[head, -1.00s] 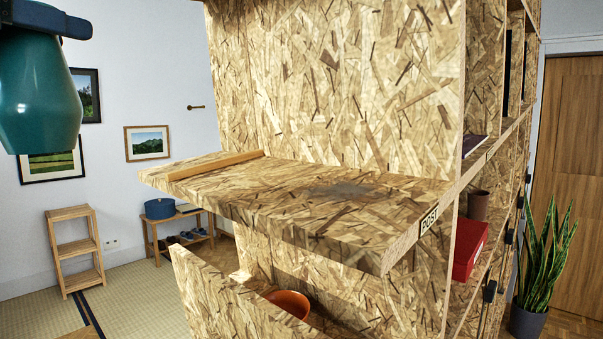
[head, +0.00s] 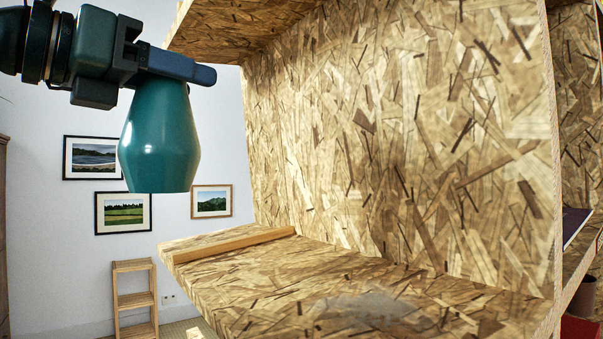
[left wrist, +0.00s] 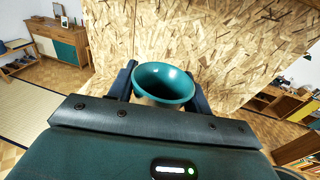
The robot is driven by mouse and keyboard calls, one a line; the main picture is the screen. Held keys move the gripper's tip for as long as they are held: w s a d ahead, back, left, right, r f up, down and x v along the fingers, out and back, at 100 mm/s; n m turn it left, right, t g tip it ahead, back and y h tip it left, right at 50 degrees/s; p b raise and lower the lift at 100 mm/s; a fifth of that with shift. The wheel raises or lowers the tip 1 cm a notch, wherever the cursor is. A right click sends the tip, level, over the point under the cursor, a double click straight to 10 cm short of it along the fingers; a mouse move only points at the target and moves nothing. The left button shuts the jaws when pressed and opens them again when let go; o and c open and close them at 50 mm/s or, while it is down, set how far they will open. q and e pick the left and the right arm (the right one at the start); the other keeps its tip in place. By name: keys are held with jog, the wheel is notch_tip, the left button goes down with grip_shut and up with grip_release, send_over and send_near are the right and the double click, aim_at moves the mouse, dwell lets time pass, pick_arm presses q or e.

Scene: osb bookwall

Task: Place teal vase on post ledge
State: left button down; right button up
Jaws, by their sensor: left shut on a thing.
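The teal vase (head: 158,145) hangs upright in my left gripper (head: 180,70) in the head view, in the air at the upper left. Its base shows above the left end of the ledge in the picture, apart from it. In the left wrist view the vase's open mouth (left wrist: 164,83) sits between the two fingers (left wrist: 162,88). The post ledge (head: 270,285) is a chipboard shelf with a wooden strip (head: 235,244) across its left end and a grey smudge (head: 365,310) on its surface. The ledge's label is out of view now. My right gripper is not in view.
A tall chipboard back wall (head: 400,140) rises behind the ledge, and a chipboard panel (head: 225,35) overhangs at the top. The ledge top is bare apart from the strip and smudge. A small wooden rack (head: 135,298) stands on the floor beyond.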

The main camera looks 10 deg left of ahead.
pick_arm(q)
jog(key=x, duration=0.5)
jog(key=s+d+x, duration=0.1)
jog(key=x, duration=0.3)
jog(key=d+x, duration=0.1)
jog(key=x, duration=0.4)
jog(key=shift+d+r, duration=0.35)
jog(key=shift+r, duration=0.05)
notch_tip(320, 180, down, 2)
jog(key=shift+f, duration=0.15)
jog(key=shift+a+f, duration=0.15)
jog(key=shift+f, duration=0.45)
notch_tip(320, 180, down, 2)
jog(key=shift+f, duration=0.25)
jog(key=shift+w+d+f, duration=0.1)
jog(key=shift+d+f, duration=0.15)
jog(key=shift+f, duration=0.25)
jog(key=shift+f, duration=0.6)
jog(key=c, duration=0.6)
grip_release()
jog(key=shift+c, duration=0.2)
